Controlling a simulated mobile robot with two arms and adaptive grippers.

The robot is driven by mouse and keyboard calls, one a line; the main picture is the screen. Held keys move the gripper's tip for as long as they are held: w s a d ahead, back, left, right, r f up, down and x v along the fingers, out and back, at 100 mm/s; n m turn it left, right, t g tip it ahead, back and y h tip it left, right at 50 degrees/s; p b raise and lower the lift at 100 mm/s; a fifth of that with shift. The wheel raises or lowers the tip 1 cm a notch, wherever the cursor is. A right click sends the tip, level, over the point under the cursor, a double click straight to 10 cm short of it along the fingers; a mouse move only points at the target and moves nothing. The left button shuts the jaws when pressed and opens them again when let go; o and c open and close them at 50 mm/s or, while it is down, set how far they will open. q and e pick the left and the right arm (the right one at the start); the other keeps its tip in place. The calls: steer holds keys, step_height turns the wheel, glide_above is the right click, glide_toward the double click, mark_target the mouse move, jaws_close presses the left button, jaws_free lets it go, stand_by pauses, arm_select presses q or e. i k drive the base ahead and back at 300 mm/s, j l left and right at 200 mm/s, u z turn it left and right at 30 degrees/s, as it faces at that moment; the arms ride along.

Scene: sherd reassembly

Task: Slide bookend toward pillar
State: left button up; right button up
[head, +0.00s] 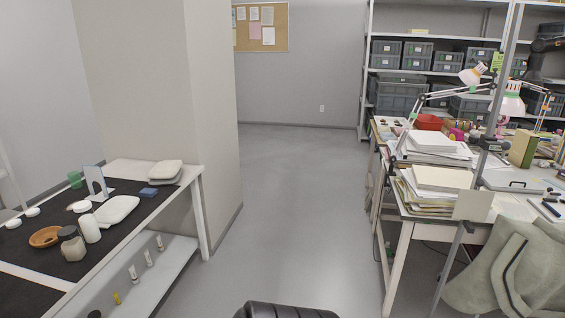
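The bookend (96,181) is a pale upright plate with an arch-shaped opening. It stands on the dark mat of the left bench, towards its back. The pillar (165,80) is a broad, light grey column rising behind the bench, to the right of the bookend. A gap of bench top lies between them. Neither of my grippers is in view.
A white cushion (118,209), a blue block (149,192), a green cup (75,179), a brown dish (45,237) and jars (73,246) share the left bench. A cluttered table (402,215) stands at right. The grey floor (295,200) between is clear.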

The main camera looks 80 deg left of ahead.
mark_target(92, 173)
steer(key=u, duration=4)
